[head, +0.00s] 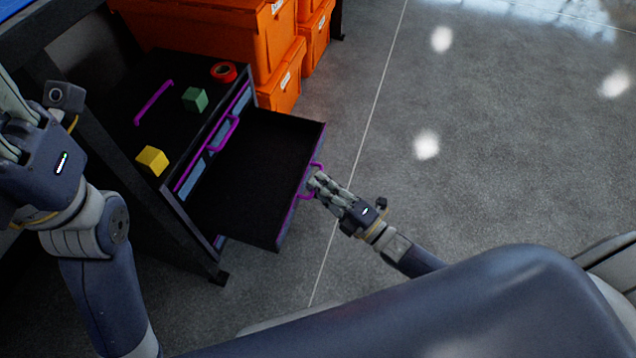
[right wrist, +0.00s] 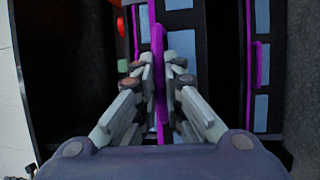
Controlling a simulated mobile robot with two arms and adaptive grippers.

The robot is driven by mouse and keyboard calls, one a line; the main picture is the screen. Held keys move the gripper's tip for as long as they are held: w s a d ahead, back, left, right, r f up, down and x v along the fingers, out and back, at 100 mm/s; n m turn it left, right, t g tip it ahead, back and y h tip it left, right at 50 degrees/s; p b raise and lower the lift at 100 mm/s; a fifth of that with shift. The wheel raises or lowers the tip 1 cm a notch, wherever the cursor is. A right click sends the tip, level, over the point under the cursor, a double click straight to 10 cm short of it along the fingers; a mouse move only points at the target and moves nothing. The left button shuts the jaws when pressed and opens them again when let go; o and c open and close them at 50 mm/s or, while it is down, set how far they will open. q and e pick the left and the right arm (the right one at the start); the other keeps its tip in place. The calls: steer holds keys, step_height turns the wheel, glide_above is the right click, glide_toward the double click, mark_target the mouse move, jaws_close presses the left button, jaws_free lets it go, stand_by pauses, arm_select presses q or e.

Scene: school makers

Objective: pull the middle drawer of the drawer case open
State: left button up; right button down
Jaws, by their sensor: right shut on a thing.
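The black drawer case (head: 165,80) stands at the left in the head view, with purple handles on blue-and-purple drawer fronts. Its middle drawer (head: 265,150) is pulled far out, and its dark inside looks empty. The upper drawer handle (head: 232,128) is on a closed front. My right gripper (head: 316,182) is shut on the middle drawer's purple handle (right wrist: 160,70), which runs between the fingers in the right wrist view. A lower closed drawer handle (right wrist: 256,80) shows to its right. My left gripper (head: 12,115) is at the left edge, away from the case, its fingers partly cut off.
A yellow cube (head: 152,160), a green cube (head: 195,99) and a red ring (head: 223,72) sit on top of the case. Orange crates (head: 225,35) stand behind it. A dark table leg (head: 100,150) is in front of the case. The grey floor (head: 480,150) at the right is clear.

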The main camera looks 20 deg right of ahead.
steer(key=c, duration=1.7)
jaws_free()
steer(key=v, duration=1.2)
steer(key=shift+f, duration=0.1)
